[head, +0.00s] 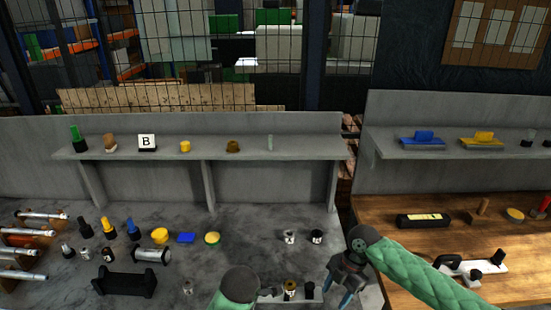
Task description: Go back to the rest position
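My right gripper (338,290) hangs from the green padded arm that comes in from the right. Its blue-grey fingers point down and are apart, with nothing visible between them. It is over the front edge of the grey bench, right of a small pale holder (303,299) with dark- and gold-topped pieces. My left arm shows only as a green, dark-capped link at the bottom middle. A small dark part of my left gripper (267,293) shows beside it, close to the holder in the picture. Its fingers are mostly hidden, so its opening is unclear.
The grey bench (230,240) carries bottles, yellow and blue pieces, a black cradle (124,283) and metal cylinders at left. A shelf (220,152) runs behind. The grey bench's middle is mostly clear.

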